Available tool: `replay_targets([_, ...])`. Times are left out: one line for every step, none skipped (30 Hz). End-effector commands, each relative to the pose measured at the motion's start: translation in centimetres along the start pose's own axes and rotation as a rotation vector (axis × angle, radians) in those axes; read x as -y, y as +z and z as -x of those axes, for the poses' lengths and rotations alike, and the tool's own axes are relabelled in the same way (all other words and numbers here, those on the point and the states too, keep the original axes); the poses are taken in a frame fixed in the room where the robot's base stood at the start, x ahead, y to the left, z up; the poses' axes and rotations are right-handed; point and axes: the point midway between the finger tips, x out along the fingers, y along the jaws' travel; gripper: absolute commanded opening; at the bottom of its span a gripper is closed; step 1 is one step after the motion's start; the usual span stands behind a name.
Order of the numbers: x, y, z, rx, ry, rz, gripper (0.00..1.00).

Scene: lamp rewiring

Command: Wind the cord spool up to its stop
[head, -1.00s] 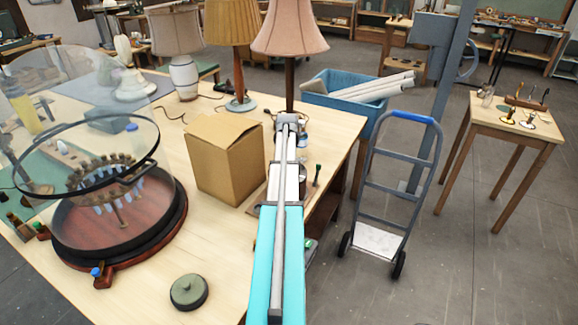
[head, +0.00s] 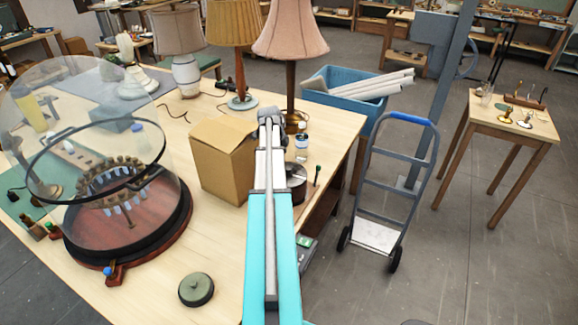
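A dark round drum (head: 296,183) stands near the right edge of the workbench, just right of my arm. It may be the cord spool, but my arm hides part of it and I see no clear cord or crank. My gripper (head: 267,122) is at the far end of my outstretched arm, beyond the cardboard box's right side. It is seen from behind, mostly hidden by the arm, so its fingers and any grip are not visible.
A cardboard box (head: 221,165) stands left of my arm. A glass-domed round apparatus (head: 160,225) and a green disc (head: 196,290) are on the workbench (head: 235,275). Lamps stand behind, with a small bottle (head: 301,147) near my gripper. A hand truck (head: 375,237) stands right.

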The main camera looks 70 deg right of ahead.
Motion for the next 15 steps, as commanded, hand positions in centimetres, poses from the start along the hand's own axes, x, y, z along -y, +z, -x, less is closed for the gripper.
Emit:
replay_targets([-0.1,0.0,0.8,-0.009,-0.009,0.055,0.81])
replay_targets([-0.2,0.0,1.0,-0.015,-0.014,0.091,0.81])
replay_targets([-0.2,0.0,1.3,-0.022,-0.021,0.141,0.81])
replay_targets([-0.2,0.1,1.6,-0.028,-0.026,0.177,0.81])
replay_targets([-0.3,0.1,1.8,-0.035,-0.031,0.214,0.81])
replay_targets([-0.3,0.1,2.1,-0.042,-0.037,0.262,0.81])
replay_targets([-0.4,0.2,2.4,-0.048,-0.042,0.299,0.81])
replay_targets([-0.4,0.2,2.6,-0.055,-0.046,0.336,0.81])
replay_targets([-0.4,0.2,3.0,-0.065,-0.052,0.386,0.81])
replay_targets([-0.5,0.3,3.2,-0.072,-0.055,0.422,0.81])
replay_targets([-0.5,0.3,3.5,-0.078,-0.058,0.458,0.81])
replay_targets([-0.6,0.3,3.8,-0.088,-0.063,0.505,0.81])
replay_targets([-0.6,0.3,4.0,-0.096,-0.066,0.540,0.81])
replay_targets([-0.6,0.3,4.2,-0.103,-0.068,0.573,0.81])
replay_targets([-0.7,0.4,4.5,-0.111,-0.072,0.615,0.81])
